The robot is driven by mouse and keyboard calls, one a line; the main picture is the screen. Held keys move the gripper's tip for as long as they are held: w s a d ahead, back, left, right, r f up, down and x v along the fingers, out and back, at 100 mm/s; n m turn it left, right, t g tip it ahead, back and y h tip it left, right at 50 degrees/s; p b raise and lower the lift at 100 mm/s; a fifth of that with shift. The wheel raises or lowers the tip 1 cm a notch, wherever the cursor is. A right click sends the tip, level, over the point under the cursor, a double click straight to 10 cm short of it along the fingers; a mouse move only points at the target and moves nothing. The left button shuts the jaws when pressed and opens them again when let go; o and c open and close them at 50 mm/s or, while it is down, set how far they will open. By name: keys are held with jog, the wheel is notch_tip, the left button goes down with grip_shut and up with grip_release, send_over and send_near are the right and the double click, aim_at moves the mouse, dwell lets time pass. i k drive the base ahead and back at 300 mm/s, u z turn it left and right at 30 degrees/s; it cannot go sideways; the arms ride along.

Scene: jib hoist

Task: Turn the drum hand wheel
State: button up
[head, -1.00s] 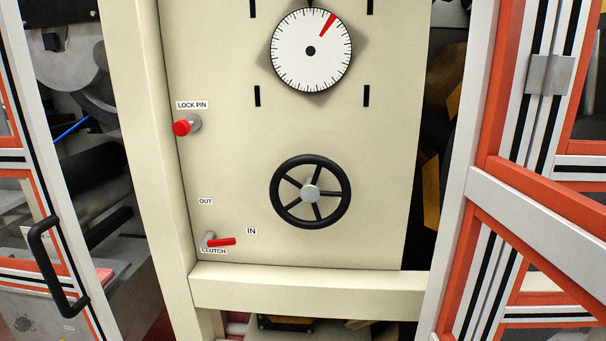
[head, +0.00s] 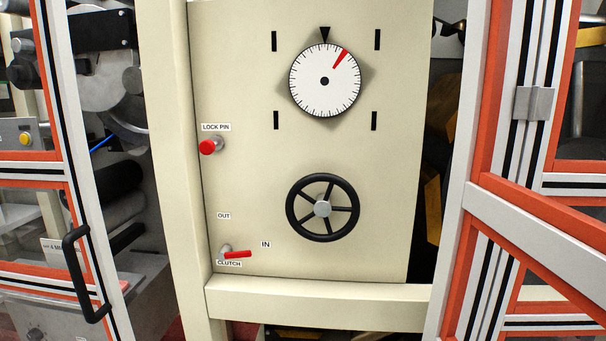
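The drum hand wheel (head: 348,222) is a black five-spoked wheel with a grey hub, on the lower right of a cream panel (head: 260,100). Above it is a round white dial (head: 308,92) with a red mark pointing up and right, a little clockwise of the black triangle (head: 325,34) at the top. The red-knobbed lock pin (head: 208,147) sticks out at the panel's left. The red clutch lever (head: 238,254) lies almost level, its tip toward the IN label (head: 266,244). My gripper is not in view, and nothing touches the wheel.
An orange and white striped frame (head: 480,150) stands close on the right. A similar frame on the left carries a black handle (head: 82,275). A cream crossbeam (head: 310,303) runs below the panel. The space before the wheel looks clear.

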aim_at(323, 207)
jog(key=u, duration=0.2)
jog(key=i, duration=1)
jog(key=u, duration=0.2)
